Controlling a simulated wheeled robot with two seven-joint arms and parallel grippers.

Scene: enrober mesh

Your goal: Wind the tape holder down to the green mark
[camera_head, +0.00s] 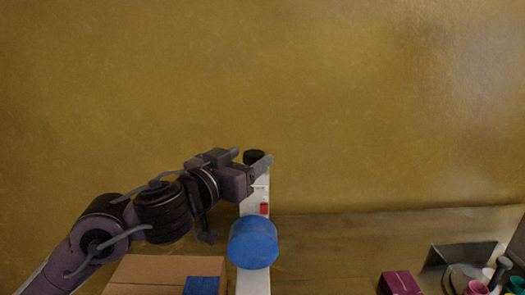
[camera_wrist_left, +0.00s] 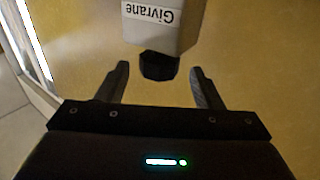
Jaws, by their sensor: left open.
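A white upright column (camera_head: 247,208) stands on the table with a black knob (camera_head: 254,156) at its top. A blue round roll (camera_head: 253,243), which looks like the tape on its holder, sits low at the column's front. A small red patch (camera_head: 264,209) shows above the roll; I see no green mark. My left gripper (camera_head: 249,159) is open at the top of the column. In the left wrist view the knob (camera_wrist_left: 159,66) lies between the open fingertips (camera_wrist_left: 159,70), with a gap on each side. The column (camera_wrist_left: 160,25) there carries a "Givrane" label. My right gripper is not in view.
A cardboard box (camera_head: 160,270) with a blue item (camera_head: 202,286) stands left of the column. At the right are a magenta box (camera_head: 399,283), a dark slanted panel (camera_head: 460,255) and several cups. The wooden table (camera_head: 340,235) is clear between.

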